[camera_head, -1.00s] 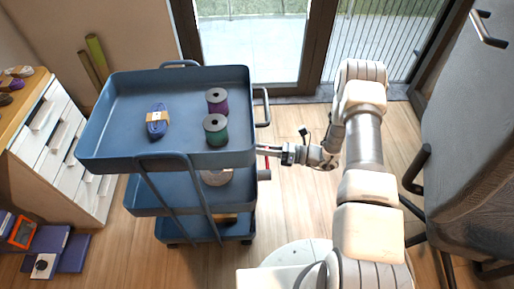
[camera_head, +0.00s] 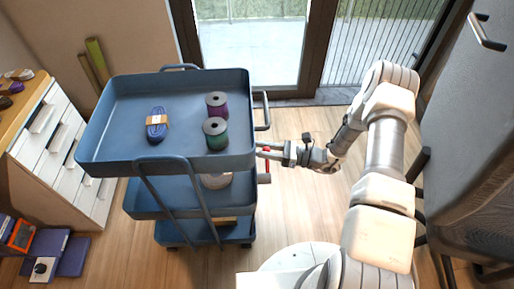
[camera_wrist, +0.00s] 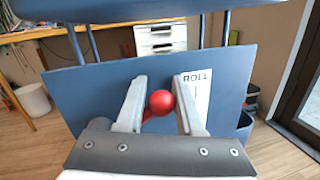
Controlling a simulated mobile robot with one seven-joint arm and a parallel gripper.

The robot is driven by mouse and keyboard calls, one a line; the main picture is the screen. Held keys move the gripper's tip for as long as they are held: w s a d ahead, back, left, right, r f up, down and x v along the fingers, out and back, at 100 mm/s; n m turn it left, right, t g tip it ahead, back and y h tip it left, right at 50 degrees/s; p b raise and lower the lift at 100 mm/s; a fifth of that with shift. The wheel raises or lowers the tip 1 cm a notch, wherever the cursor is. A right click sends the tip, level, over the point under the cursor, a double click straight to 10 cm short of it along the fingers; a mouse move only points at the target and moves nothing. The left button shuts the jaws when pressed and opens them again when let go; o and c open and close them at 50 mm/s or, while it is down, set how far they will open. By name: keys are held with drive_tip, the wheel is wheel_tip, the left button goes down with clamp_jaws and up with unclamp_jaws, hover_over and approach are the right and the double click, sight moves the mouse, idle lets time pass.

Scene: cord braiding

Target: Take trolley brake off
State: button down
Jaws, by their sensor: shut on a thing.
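The blue three-tier trolley (camera_head: 122,105) stands left of centre in the head view. Its side panel (camera_wrist: 95,88) fills the middle of the wrist view, with a white label (camera_wrist: 198,92) reading "ROLL". A red ball knob (camera_wrist: 161,102), apparently the brake handle, is in front of this panel, beside the label. My gripper (camera_wrist: 160,92) is shut on the red knob, one finger at either side. In the head view my gripper (camera_head: 262,151) reaches the trolley's right side from the right, and only a little red shows there. The brake's mechanism is hidden.
A blue cord bundle (camera_head: 157,123), a purple spool (camera_head: 217,104) and a green spool (camera_head: 215,133) are on the top tray. A push handle (camera_head: 264,110) juts out just behind my gripper.

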drive_tip(key=c, duration=0.6)
unclamp_jaws()
drive_tip(key=p+v, duration=0.2)
drive_tip(key=v, duration=1.5)
drive_tip(key=shift+d, duration=0.2)
drive_tip(key=s+a+r+n+g+h, duration=0.1)
drive_tip(key=a+r+n+g+h, duration=0.2)
drive_tip(key=r, duration=0.4)
drive_tip(key=s+a+r+n+g+h, duration=0.1)
drive_tip(key=s+r+n+g+h, duration=0.15)
drive_tip(key=r+n, duration=0.35)
drive_tip(key=s+a+r+n+g+h, duration=0.1)
drive_tip(key=a+r+n+h, duration=0.2)
drive_tip(key=r, duration=0.5)
drive_tip(key=s+r+n+t+h, duration=0.8)
drive_tip(key=s+r+n+h, duration=0.2)
drive_tip(key=s+r, duration=0.35)
wheel_tip(320, 180, up, 21)
drive_tip(key=p, duration=1.9)
drive_tip(key=shift+d+f, duration=0.25)
drive_tip(key=shift+d, duration=0.1)
